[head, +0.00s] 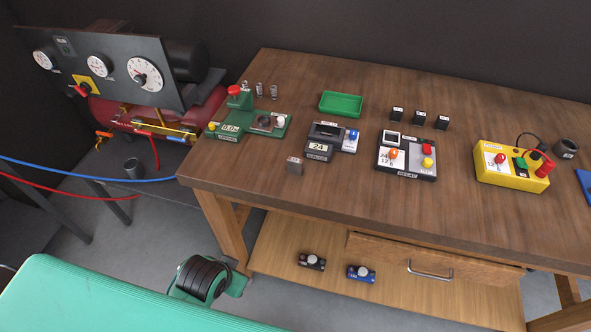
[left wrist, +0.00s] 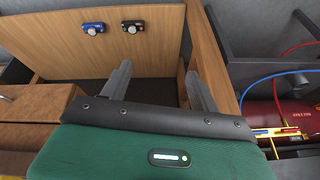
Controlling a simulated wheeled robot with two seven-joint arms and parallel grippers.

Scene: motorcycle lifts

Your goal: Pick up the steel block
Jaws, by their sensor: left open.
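The fingers are over the area of the lower shelf and a bench leg, below the bench top. The block does not show in the left wrist view, and the gripper is apart from it. My right gripper is in neither view.
A yellow box (head: 512,167) stands farther right. Two headlamps (head: 312,262) (head: 360,273) lie on the lower shelf (head: 290,262). A red compressor (head: 200,105) stands left.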

